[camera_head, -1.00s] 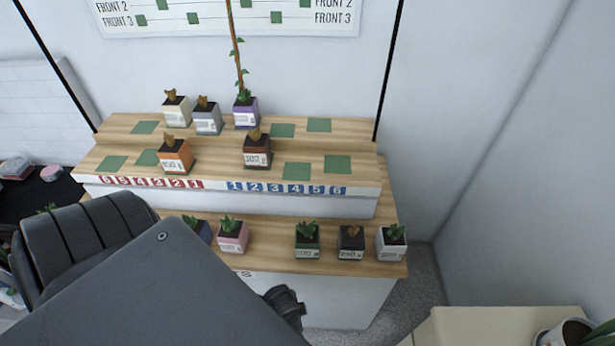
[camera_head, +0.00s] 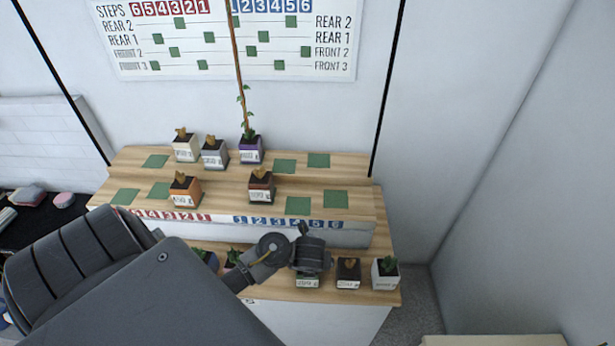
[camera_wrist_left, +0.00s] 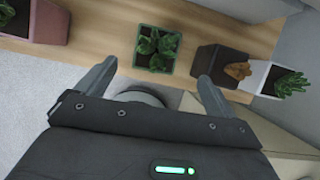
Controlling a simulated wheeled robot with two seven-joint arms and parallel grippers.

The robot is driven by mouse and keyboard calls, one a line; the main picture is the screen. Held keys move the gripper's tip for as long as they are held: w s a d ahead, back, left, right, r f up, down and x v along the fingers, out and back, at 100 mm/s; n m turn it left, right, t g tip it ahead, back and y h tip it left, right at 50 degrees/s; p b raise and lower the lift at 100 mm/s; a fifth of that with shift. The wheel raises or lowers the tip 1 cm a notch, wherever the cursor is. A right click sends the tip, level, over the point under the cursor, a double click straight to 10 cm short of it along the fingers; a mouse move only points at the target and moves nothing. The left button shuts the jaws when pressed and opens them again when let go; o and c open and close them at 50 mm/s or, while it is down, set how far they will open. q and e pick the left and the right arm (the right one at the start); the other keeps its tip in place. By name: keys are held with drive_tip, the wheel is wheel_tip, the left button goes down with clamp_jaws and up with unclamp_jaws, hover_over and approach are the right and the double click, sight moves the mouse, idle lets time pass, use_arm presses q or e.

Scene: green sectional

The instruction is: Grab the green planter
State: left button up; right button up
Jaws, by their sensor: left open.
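The green planter (camera_head: 307,281) stands on the lowest wooden shelf, mostly hidden behind my left wrist in the head view. In the left wrist view the green planter (camera_wrist_left: 157,50) holds a leafy plant and lies ahead of the gap between my fingers. My left gripper (camera_wrist_left: 158,80) is open and empty, its two fingers apart and not touching the planter. In the head view my left arm (camera_head: 275,262) reaches in from the left to the planter; its fingers are hidden there. My right gripper is not in view.
A dark planter (camera_head: 348,274) and a white planter (camera_head: 385,274) stand just right of the green one. A pink planter (camera_wrist_left: 49,22) stands to its left. Several planters stand on the upper steps (camera_head: 225,190). A wall is at right.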

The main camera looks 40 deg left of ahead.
sight(301, 283)
use_arm(q)
drive_tip(key=b+x, duration=0.1)
drive_tip(key=x, duration=0.3)
drive_tip(key=shift+f+b, duration=0.2)
drive_tip(key=shift+b, duration=0.1)
drive_tip(key=shift+s+a+b+x, duration=0.15)
drive_tip(key=shift+b+x, duration=0.25)
drive_tip(key=shift+x, duration=0.9)
drive_tip(key=shift+s+a+b+x, duration=0.15)
drive_tip(key=shift+b+x, duration=0.2)
drive_tip(key=shift+x, duration=0.9)
drive_tip(key=shift+w+a+f, duration=0.1)
drive_tip(key=shift+w+f, duration=0.1)
drive_tip(key=shift+f, duration=0.1)
drive_tip(key=c, duration=1.2)
